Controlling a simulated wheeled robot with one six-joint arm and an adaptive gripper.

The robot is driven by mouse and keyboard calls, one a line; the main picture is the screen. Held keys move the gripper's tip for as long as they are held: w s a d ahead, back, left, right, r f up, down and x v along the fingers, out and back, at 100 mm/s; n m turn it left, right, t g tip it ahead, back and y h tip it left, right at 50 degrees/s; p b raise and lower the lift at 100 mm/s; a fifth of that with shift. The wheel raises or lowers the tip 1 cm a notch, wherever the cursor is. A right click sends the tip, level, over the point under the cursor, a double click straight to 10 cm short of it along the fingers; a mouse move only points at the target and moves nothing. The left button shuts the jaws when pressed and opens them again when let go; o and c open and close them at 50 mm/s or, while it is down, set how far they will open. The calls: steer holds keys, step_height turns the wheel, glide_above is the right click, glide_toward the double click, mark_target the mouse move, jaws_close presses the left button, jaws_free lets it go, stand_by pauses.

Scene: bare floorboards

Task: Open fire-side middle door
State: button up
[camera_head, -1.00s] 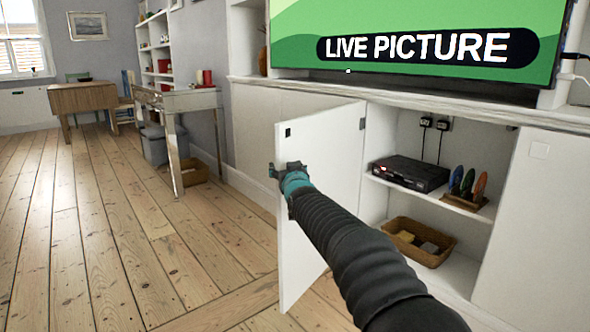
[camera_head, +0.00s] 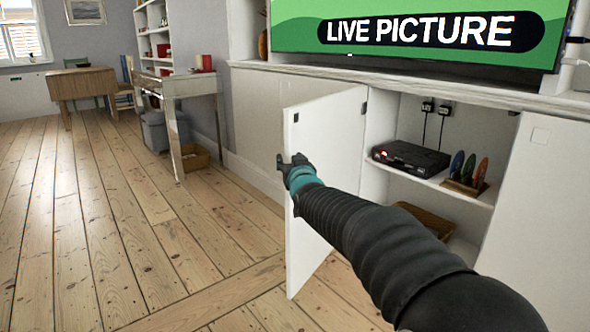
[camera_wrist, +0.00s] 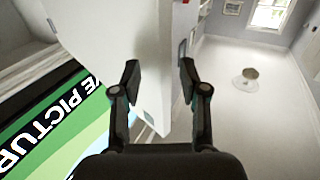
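The white cabinet door (camera_head: 325,135) under the television stands swung out from its opening, hinged on its right side in the head view. The fingers are spread apart. I cannot see firm contact on both faces. My arm hides part of the door's lower half and the cabinet's lower shelf.
Inside the opening are a black box (camera_head: 410,157), a rack with coloured discs (camera_head: 465,172) and a partly hidden basket (camera_head: 425,222). A television (camera_head: 420,35) stands above. Floorboards (camera_head: 110,220) are clear to the left. A side table (camera_head: 185,88) stands behind.

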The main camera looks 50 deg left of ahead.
steer(key=shift+v, duration=3)
steer(key=shift+s, duration=0.1)
